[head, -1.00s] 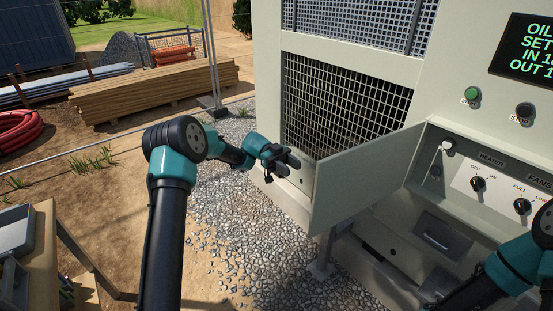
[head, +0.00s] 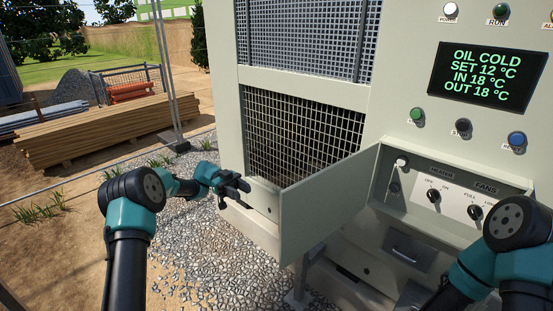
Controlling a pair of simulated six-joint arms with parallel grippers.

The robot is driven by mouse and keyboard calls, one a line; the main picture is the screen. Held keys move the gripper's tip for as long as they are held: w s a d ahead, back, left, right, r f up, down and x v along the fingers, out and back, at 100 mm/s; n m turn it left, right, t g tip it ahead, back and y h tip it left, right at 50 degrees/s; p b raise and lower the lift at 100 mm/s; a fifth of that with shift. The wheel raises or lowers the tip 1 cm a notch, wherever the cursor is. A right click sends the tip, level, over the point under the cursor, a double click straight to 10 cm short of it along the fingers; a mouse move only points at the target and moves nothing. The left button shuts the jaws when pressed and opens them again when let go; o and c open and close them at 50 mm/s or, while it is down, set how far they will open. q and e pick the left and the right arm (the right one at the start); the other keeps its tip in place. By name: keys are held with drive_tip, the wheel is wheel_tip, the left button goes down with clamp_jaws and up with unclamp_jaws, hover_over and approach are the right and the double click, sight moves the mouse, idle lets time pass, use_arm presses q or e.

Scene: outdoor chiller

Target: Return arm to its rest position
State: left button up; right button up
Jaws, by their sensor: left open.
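My left arm reaches in from the lower left. Its gripper (head: 236,187) is open and empty, in front of the chiller's lower left side and left of the open panel door (head: 330,200). It appears apart from the door. My right arm shows at the lower right, in front of the control recess; its gripper is out of view. The chiller (head: 300,85) fills the middle and right of the view.
The open door juts out between my arms. The control recess holds the heater knob (head: 433,196) and the fans knob (head: 474,212). A display (head: 487,76) reads OIL COLD. A drawer-like handle (head: 404,254) sits below. Gravel (head: 200,250) lies open at left; timber (head: 100,130) is stacked behind.

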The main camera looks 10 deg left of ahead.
use_arm(q)
drive_tip(key=w+d+f+n+t+h, duration=0.2)
drive_tip(key=w+d+f+n+t, duration=0.5)
drive_tip(key=n+t, duration=0.7)
drive_tip(key=s+a+f+n+t+y, duration=0.1)
drive_tip(key=s+f+n+t+y, duration=0.25)
drive_tip(key=f, duration=0.35)
drive_tip(key=s+f+n+t+y, duration=0.25)
drive_tip(key=f+y, duration=0.25)
drive_tip(key=f, duration=0.3)
drive_tip(key=s+f+n+g+y, duration=0.3)
drive_tip(key=s+f+g+y, duration=0.25)
drive_tip(key=s+f, duration=0.65)
drive_tip(key=s+n+g, duration=0.2)
drive_tip(key=s+g, duration=0.4)
drive_tip(key=s, duration=1.4)
drive_tip(key=shift+s+a, duration=0.2)
drive_tip(key=shift+a, duration=0.05)
drive_tip(key=shift+f, duration=0.1)
